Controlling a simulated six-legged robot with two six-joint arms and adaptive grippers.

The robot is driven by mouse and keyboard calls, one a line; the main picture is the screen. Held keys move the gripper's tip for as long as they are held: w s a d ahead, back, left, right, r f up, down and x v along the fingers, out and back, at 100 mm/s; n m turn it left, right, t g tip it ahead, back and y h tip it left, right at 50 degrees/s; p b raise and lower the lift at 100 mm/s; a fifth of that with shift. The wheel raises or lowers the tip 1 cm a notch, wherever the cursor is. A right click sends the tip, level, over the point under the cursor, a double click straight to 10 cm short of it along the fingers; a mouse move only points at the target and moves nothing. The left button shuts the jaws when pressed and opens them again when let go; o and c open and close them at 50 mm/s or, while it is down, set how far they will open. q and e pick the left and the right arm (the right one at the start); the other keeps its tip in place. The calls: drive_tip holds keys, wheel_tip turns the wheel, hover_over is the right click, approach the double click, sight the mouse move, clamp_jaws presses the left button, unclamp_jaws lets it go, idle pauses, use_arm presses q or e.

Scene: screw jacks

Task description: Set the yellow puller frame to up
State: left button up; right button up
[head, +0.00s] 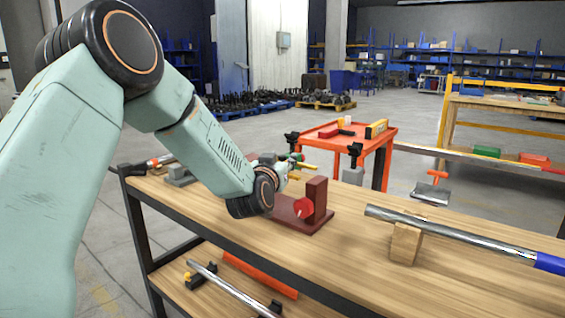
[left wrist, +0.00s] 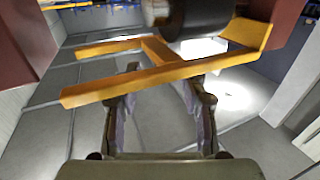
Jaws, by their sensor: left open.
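The yellow puller frame (left wrist: 160,76) spans the left wrist view, with a long bar, a cross-piece and a second bar behind. A dark cylinder (left wrist: 205,22) shows at its top. My left gripper (left wrist: 165,92) is open, its two fingers apart; the long bar crosses the picture at the fingertips, and I cannot tell whether they touch. In the head view, my left wrist hides most of the gripper and frame; a small yellow part (head: 303,178) shows just past it. A dark red stand (head: 317,196) with a red knob (head: 303,207) is close to the right.
The wooden bench (head: 350,270) holds a wooden block (head: 405,243) under a metal bar (head: 460,236) at the right. An orange cart (head: 345,140) stands behind. A lower shelf (head: 225,300) holds a metal rod. The bench front middle is clear.

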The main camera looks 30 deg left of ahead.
use_arm(q)
drive_tip(key=shift+x, duration=0.9)
drive_tip(key=shift+r, duration=0.1)
drive_tip(key=shift+c, duration=1.3)
clamp_jaws()
